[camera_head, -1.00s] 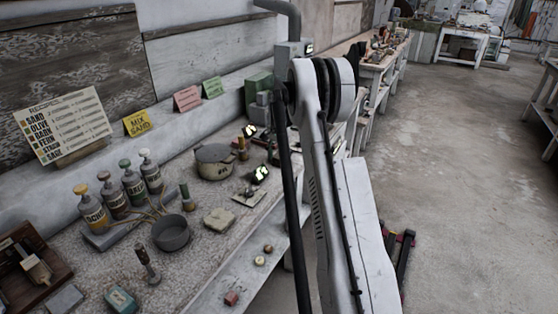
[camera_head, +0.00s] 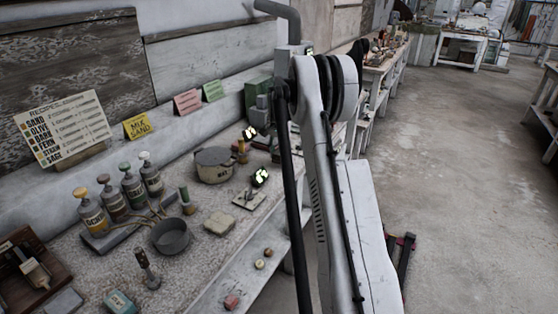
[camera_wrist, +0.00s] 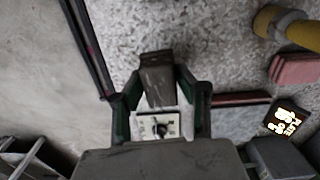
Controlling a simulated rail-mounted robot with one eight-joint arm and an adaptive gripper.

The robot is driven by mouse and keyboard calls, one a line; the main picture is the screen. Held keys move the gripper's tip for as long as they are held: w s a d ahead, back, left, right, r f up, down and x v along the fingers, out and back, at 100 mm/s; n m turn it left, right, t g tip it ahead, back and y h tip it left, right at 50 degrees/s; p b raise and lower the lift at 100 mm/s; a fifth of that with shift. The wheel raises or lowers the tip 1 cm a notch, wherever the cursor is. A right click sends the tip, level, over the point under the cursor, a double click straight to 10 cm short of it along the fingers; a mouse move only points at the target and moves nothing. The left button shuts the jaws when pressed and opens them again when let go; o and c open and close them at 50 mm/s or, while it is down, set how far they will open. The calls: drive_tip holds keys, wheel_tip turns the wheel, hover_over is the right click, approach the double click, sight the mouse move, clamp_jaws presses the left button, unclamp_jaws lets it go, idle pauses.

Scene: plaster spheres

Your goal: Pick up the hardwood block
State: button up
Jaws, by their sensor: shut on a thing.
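The hardwood block, a dark brown-grey piece (camera_wrist: 157,82), is between the fingertips in the wrist view. My gripper (camera_wrist: 158,90) is shut on it, with one dark green finger on each side. The block's far end sticks out past the fingertips over the speckled grey bench top. Its lower end lies close to a pale plate with a dark knob (camera_wrist: 158,126), seen between the fingers. I cannot tell how far the block is above the bench. In the head view my own arm hides the gripper and the block.
The wrist view shows a yellow-and-grey cylinder (camera_wrist: 288,27), a pink slab (camera_wrist: 295,69) and a dark label (camera_wrist: 287,119) on the right. Open floor (camera_head: 450,170) lies right.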

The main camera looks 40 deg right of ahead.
drive_tip(key=a+r, duration=0.8)
drive_tip(key=a, duration=0.3)
drive_tip(key=shift+w+a, duration=0.15)
drive_tip(key=shift+a, duration=0.2)
drive_tip(key=o, duration=0.7)
drive_tip(key=shift+c, duration=0.2)
drive_tip(key=shift+f, duration=0.1)
drive_tip(key=c, duration=0.7)
